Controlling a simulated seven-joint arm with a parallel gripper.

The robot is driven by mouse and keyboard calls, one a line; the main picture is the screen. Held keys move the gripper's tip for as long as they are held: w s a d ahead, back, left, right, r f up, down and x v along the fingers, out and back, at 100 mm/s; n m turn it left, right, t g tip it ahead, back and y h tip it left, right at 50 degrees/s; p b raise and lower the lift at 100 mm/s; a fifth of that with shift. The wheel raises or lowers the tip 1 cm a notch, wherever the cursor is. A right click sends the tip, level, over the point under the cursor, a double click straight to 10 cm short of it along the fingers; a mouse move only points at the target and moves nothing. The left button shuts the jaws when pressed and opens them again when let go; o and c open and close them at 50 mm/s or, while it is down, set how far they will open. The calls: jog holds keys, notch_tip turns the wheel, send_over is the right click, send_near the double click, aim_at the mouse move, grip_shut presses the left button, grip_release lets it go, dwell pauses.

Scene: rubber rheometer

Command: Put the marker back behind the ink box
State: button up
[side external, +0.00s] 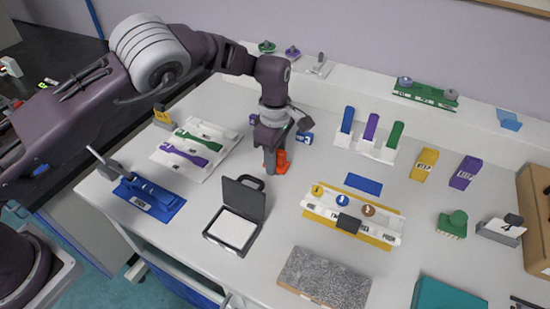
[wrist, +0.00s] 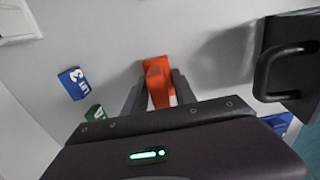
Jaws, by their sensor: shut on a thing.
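An orange piece, which I take for the marker (side external: 282,160), stands upright at the middle left of the white bench. My gripper (side external: 269,168) reaches down to it, low over the bench. In the wrist view my gripper (wrist: 157,92) has its dark fingers on either side of the orange marker (wrist: 155,68), shut on it. I cannot tell whether its base touches the bench. The open black case with a white pad (side external: 232,228), likely the ink box, stands nearer the front, its lid (side external: 243,198) raised. The case's dark lid and handle (wrist: 272,72) show at right in the wrist view.
A small blue numbered block (side external: 304,138) lies just behind my gripper; it also shows in the wrist view (wrist: 72,84). A white tray with green and purple tools (side external: 205,135) lies left. A white rack (side external: 372,152) stands behind right. Bench between marker and case is clear.

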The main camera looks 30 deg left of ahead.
jog(key=shift+f, duration=0.1)
jog(key=o, duration=1)
jog(key=shift+o, duration=0.2)
notch_tip(320, 180, up, 12)
jog(key=shift+r, duration=0.15)
